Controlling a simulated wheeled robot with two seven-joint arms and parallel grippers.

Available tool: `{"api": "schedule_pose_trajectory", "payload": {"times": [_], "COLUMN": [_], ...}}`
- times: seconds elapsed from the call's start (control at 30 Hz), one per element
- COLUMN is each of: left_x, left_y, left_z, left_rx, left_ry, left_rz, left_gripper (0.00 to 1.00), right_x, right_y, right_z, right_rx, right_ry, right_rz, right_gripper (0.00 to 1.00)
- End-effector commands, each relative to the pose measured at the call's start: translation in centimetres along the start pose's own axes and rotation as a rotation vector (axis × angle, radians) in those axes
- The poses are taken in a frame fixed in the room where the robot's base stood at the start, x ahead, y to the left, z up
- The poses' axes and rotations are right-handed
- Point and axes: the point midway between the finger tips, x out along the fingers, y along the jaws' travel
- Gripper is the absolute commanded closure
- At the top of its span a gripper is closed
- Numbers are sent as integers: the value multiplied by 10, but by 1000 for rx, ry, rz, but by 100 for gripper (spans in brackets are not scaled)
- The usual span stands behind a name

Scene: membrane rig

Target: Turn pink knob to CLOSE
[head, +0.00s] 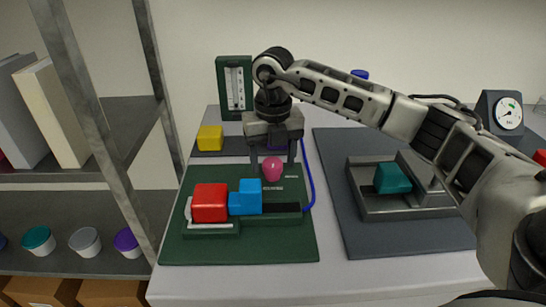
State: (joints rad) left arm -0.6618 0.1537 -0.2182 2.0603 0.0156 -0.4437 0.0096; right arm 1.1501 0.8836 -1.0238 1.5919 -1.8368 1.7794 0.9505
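The pink knob (272,171) is a small round ball on the dark green board (220,250), behind the red and blue blocks. My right gripper (273,160) points down over it. Its two fingers stand apart, one to the left and one to the right of the knob, with a gap visible on each side. The gripper looks open and I see no contact. Small white lettering lies near the knob on the board, too small to read. My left gripper is not in view.
A red block (210,203) and a blue block (246,197) sit in front of the knob. A yellow block (210,138) is behind left, near a green gauge panel (234,88). A grey tray (400,211) holds a teal block (392,178) at right. Shelves stand left.

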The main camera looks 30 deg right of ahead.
Motion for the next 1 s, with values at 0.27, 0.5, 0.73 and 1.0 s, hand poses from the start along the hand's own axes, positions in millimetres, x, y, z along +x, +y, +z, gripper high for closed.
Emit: {"api": "schedule_pose_trajectory", "payload": {"times": [0.27,0.5,0.73,1.0], "left_x": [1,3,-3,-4], "left_y": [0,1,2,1], "left_z": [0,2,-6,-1], "left_rx": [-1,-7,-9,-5], "left_ry": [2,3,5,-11], "left_rz": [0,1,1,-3], "left_gripper": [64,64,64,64], "right_x": [-14,-68,-126,-157], "right_y": [0,1,0,0], "right_z": [0,0,1,0], "right_rx": [-2,-2,1,0], "right_ry": [-2,-3,-5,-1], "right_rz": [1,3,0,0], "right_gripper": [39,39,39,39]}}
